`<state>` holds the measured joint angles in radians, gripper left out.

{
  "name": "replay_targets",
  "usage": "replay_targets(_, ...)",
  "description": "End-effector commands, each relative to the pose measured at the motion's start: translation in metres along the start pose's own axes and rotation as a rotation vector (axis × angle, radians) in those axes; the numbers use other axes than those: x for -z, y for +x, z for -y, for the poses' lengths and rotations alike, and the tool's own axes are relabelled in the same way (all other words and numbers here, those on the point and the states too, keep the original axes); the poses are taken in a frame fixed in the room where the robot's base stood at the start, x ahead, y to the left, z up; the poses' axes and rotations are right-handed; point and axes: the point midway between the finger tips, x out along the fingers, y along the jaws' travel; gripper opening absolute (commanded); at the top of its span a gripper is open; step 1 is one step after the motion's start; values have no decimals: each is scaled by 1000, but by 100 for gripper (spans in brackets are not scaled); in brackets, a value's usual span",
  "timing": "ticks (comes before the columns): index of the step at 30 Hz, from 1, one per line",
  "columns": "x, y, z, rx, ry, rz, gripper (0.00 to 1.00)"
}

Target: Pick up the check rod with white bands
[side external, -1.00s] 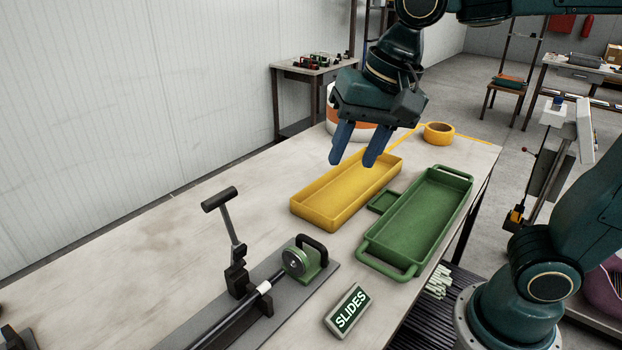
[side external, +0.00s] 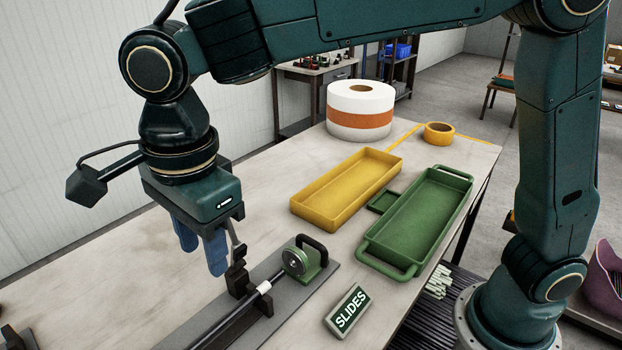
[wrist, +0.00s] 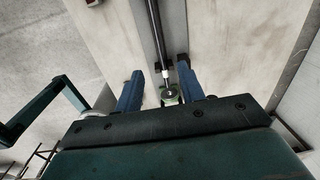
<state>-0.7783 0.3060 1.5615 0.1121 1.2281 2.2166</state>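A dark rod (side external: 232,318) with a white band (side external: 264,287) near one end lies along a grey base plate (side external: 312,292). Its banded end meets a green fixture (side external: 312,270) with a round metal face and black handle. In the wrist view the rod (wrist: 153,25) runs from the top edge down to the white band (wrist: 166,73), between my fingers in the picture. My gripper (side external: 202,262) is open and empty, fingers down, apart from the rod. It also shows in the wrist view (wrist: 159,66). The rod's far end is outside the side view.
A black clamp (side external: 238,277) stands beside the rod; my gripper hides its lever's top. A large roll (side external: 360,108) and yellow tape (side external: 439,133) stand behind.

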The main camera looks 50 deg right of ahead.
Motion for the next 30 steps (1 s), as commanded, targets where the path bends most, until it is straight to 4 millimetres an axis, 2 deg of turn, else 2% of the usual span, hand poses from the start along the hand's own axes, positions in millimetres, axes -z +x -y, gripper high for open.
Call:
replay_targets(4,-7,3,-1,-5,26,-5,39)
replay_targets(10,-7,6,-1,-6,27,-5,39)
replay_targets(14,-6,14,-1,-7,27,-6,39)
replay_targets(24,-6,62,-2,-8,26,-7,39)
replay_targets(30,-6,84,-1,-6,26,-5,39)
